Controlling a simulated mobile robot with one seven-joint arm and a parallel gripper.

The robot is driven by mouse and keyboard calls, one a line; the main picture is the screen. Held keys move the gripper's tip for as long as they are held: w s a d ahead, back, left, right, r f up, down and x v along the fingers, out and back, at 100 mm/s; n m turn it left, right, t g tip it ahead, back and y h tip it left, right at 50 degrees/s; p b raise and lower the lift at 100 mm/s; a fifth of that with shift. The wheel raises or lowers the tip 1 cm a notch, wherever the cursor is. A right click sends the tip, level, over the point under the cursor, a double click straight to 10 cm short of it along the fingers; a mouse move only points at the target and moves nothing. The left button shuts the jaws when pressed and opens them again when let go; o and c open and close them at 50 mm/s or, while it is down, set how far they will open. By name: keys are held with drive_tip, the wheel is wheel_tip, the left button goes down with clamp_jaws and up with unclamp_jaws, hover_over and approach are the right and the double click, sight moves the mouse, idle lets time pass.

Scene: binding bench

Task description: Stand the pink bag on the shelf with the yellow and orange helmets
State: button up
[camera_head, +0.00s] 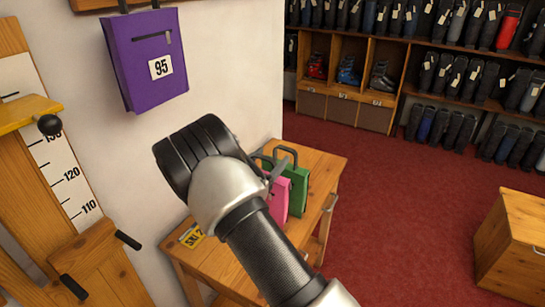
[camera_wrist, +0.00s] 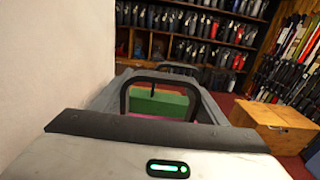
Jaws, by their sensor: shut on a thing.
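The pink bag (camera_head: 278,201) stands on a small wooden table (camera_head: 325,170), partly hidden behind my arm in the head view. My gripper (camera_head: 268,168) is at its top, shut on its dark handle. Only a thin strip of pink (camera_wrist: 142,118) shows in the wrist view, below the dark handle arch between the grey fingers. A green bag (camera_head: 299,188) with a dark handle stands right behind the pink bag, very close to it; whether they touch is unclear. It also shows in the wrist view (camera_wrist: 160,104). The yellow and orange helmets and their shelf are not in view.
A purple bag (camera_head: 147,60) marked 95 hangs on the left wall. A yellow card (camera_head: 191,237) lies on the table. A wooden box (camera_head: 513,245) stands at the right. Boot racks (camera_head: 400,95) line the back. Red carpet (camera_head: 400,200) between is clear.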

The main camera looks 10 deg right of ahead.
drive_tip(key=shift+w+d+f, duration=0.1)
drive_tip(key=shift+w+f, duration=0.05)
drive_tip(key=shift+f, duration=0.1)
idle(0.3)
drive_tip(key=shift+f, duration=0.15)
drive_tip(key=o, duration=1.7)
drive_tip(key=shift+f, duration=0.1)
drive_tip(key=shift+o, duration=0.3)
